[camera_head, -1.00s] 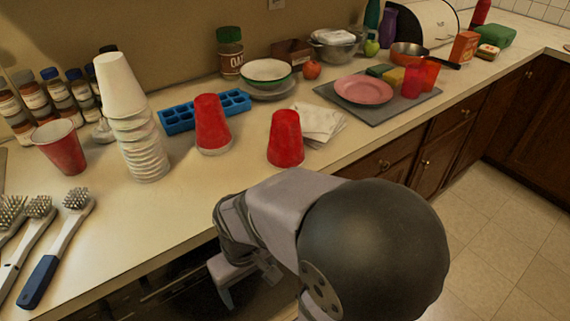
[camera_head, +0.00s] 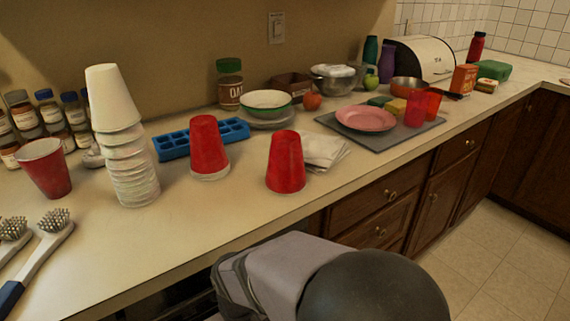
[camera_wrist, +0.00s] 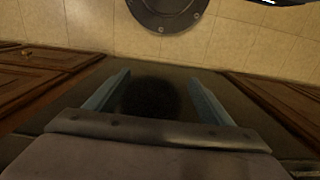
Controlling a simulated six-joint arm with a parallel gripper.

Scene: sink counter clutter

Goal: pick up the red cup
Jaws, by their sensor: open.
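Several red cups show in the head view. One red cup (camera_head: 209,148) stands upside down near the middle of the counter, in front of the blue ice tray. A second red cup (camera_head: 286,162) stands upside down to its right, nearer the front edge. A third red cup (camera_head: 46,168) stands with its mouth up at the left. My gripper (camera_wrist: 158,90) is open and empty in the wrist view. It points toward the floor and cabinet fronts, with no cup between its fingers. In the head view its fingers are hidden or out of frame, below the counter's front edge.
A tall stack of white cups (camera_head: 127,150) stands left of the middle red cup. The blue ice tray (camera_head: 236,130), white napkins (camera_head: 322,150) and a grey mat (camera_head: 402,139) with a pink plate (camera_head: 366,118) lie nearby. Brushes (camera_head: 40,250) lie at front left. The front middle counter (camera_head: 190,225) is clear.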

